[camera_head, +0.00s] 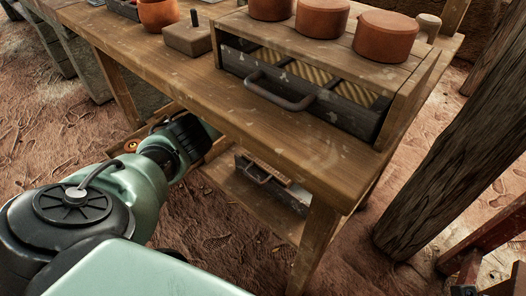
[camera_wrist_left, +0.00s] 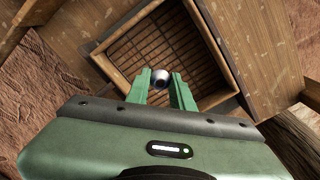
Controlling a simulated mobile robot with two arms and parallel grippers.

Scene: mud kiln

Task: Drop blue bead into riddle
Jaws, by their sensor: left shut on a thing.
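In the left wrist view, a small round bead (camera_wrist_left: 161,80) is between the fingertips of my left gripper (camera_wrist_left: 160,88). It looks silvery grey with a dark spot; I see no clear blue on it. My left gripper is shut on it. Beyond the bead is the riddle (camera_wrist_left: 214,50), a square wooden frame with a brown grid bottom, and the bead appears over its inside. The height between them is hard to tell. In the head view my left gripper is by the table's front edge, its fingertips and the bead hidden. My right gripper is not in view.
The wooden table (camera_head: 215,92) has a cabinet (camera_head: 300,80) with a handled drawer, topped by terracotta pots (camera_head: 386,36). A block with a peg (camera_head: 189,38) and an orange pot (camera_head: 158,14) stand left. A lower shelf (camera_head: 245,190) lies beneath. A wooden post (camera_head: 455,150) stands right.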

